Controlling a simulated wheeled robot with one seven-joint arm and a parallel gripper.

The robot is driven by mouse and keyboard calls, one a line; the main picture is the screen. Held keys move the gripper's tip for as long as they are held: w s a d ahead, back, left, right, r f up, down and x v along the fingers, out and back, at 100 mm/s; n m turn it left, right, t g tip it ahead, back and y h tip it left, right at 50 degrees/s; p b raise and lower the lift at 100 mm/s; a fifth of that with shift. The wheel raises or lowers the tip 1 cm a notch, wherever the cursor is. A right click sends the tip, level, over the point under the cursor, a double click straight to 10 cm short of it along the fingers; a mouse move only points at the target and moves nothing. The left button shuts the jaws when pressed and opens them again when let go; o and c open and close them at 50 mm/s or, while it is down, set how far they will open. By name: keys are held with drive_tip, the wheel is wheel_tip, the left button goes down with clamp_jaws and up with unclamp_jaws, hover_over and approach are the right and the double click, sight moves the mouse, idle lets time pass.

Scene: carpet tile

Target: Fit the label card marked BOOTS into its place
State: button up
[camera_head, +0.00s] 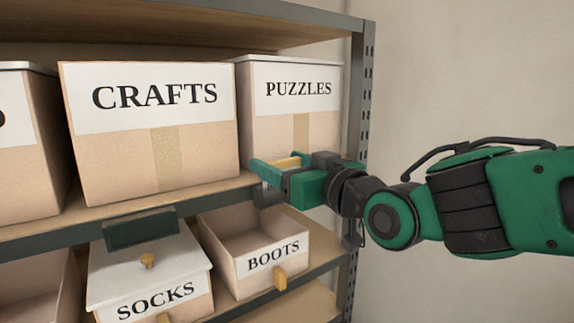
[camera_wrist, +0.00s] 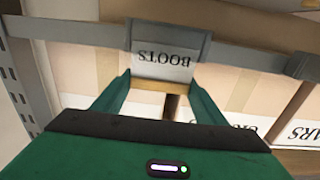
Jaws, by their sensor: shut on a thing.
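The BOOTS card (camera_wrist: 163,66) is a pale card with dark lettering, upside down in the wrist view. A wooden strip (camera_wrist: 160,86) runs along its edge between my fingertips. My gripper (camera_wrist: 160,80) is shut on the card by this strip; the strip also shows in the head view (camera_head: 287,162). The card is lined up with a grey holder (camera_wrist: 170,32) on the shelf's front rail, its far part at the holder. I cannot tell how deep it sits.
Another, empty-looking holder (camera_head: 140,230) is on the same rail to the left. The CRAFTS box (camera_head: 150,180) stands beside PUZZLES. Below are a lidded SOCKS box (camera_head: 180,255) and an open BOOTS box (camera_head: 262,262). A shelf post (camera_head: 362,90) stands close to my wrist.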

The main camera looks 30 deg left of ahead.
drive_tip(key=shift+f, duration=0.9)
idle(0.8)
drive_tip(key=o, duration=1.1)
drive_tip(key=shift+c, duration=0.2)
